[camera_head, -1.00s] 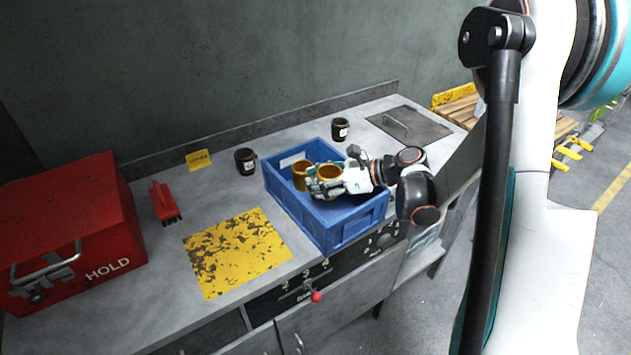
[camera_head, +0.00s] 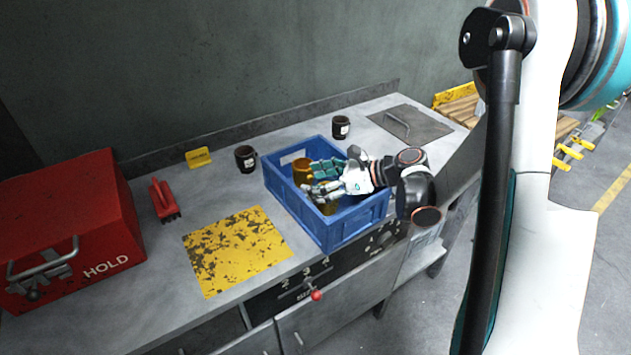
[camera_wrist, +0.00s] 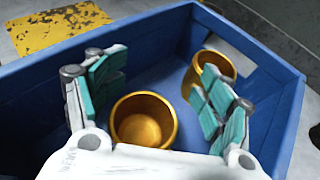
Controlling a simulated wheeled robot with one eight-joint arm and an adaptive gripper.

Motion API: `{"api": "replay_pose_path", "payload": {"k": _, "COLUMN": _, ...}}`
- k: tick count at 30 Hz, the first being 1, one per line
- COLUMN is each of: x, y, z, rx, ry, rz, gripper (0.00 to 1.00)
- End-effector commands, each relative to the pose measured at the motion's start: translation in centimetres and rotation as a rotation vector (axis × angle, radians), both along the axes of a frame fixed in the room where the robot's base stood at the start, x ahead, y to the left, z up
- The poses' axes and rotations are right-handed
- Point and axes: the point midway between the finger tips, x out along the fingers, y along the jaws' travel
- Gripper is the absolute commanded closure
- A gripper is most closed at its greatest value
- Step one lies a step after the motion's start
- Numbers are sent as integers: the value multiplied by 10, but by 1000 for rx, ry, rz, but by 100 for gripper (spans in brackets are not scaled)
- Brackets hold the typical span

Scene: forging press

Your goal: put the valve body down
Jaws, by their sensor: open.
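A brass, cup-shaped valve body (camera_wrist: 143,122) stands on the floor of the blue crate (camera_wrist: 285,115), between and below my open fingers in the wrist view. In the head view it shows only partly under my gripper (camera_head: 316,180). My gripper is open over the crate (camera_head: 345,235), and in the wrist view its teal-padded fingers (camera_wrist: 155,95) stand apart on either side of the cup. A second brass cup (camera_head: 302,172) is in the crate toward its far left; in the wrist view it (camera_wrist: 212,68) is behind the right finger.
A worn yellow mat (camera_head: 237,250) lies left of the crate. Two dark mugs (camera_head: 245,158) (camera_head: 341,127) stand behind it. A red brush (camera_head: 163,199) and a red HOLD box (camera_head: 70,235) are at left. A handled metal plate (camera_head: 410,130) is at back right.

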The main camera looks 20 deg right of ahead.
Motion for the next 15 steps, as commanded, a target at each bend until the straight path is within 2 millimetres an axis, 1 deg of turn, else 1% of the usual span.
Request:
{"api": "replay_pose_path", "payload": {"k": 4, "x": 0, "y": -1, "z": 5, "rx": -1, "ry": 1, "rz": -2, "gripper": 28}}
{"api": "replay_pose_path", "payload": {"k": 7, "x": 0, "y": -1, "z": 15, "rx": -1, "ry": 1, "rz": -1, "gripper": 28}}
{"api": "replay_pose_path", "payload": {"k": 8, "x": -1, "y": -4, "z": 17, "rx": -1, "ry": 0, "rz": -3, "gripper": 28}}
{"api": "replay_pose_path", "payload": {"k": 9, "x": -5, "y": -13, "z": 20, "rx": -1, "ry": 1, "rz": -7, "gripper": 28}}
{"api": "replay_pose_path", "payload": {"k": 15, "x": -27, "y": -49, "z": 37, "rx": 0, "ry": 0, "rz": -7, "gripper": 28}}
